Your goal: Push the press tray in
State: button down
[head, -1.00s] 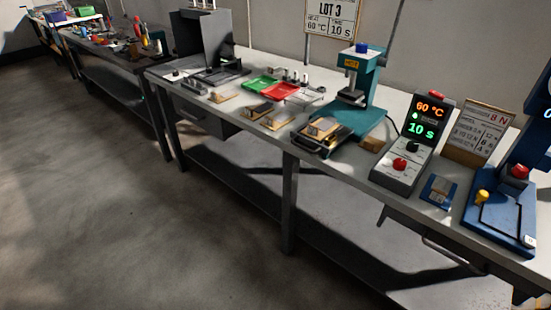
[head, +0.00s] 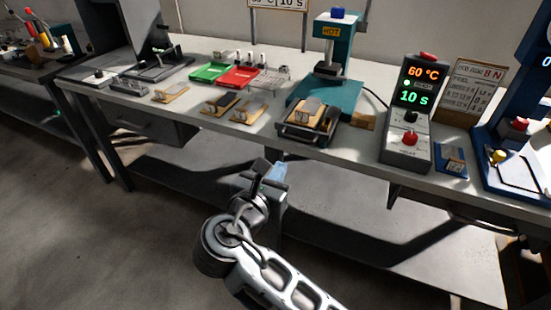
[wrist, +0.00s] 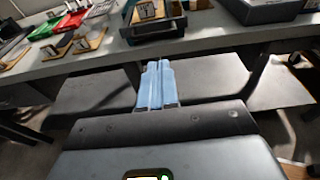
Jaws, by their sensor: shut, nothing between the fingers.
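The teal press (head: 327,75) stands on the bench with a "HOT" label and a blue knob on top. Its dark press tray (head: 306,132) sticks out in front of the base and bears a tan block with a metal piece. In the wrist view the tray (wrist: 153,27) is at the top middle, beyond my fingers. My gripper (head: 270,172) is in front of the bench, below the tabletop edge and apart from the tray. Its pale blue fingers (wrist: 156,84) are together, with nothing between them.
A control box (head: 408,112) reading 60 °C and 10 s stands right of the press. Green (head: 208,72) and red (head: 238,77) trays and several tan-based pieces lie to the left. A blue device (head: 515,150) is at the far right. The floor before the bench is clear.

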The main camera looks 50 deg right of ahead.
aim_at(302, 141)
jog(key=x, duration=1.3)
jog(key=shift+s+d+f+b, duration=0.1)
jog(key=shift+b, duration=0.2)
jog(key=shift+d, duration=0.1)
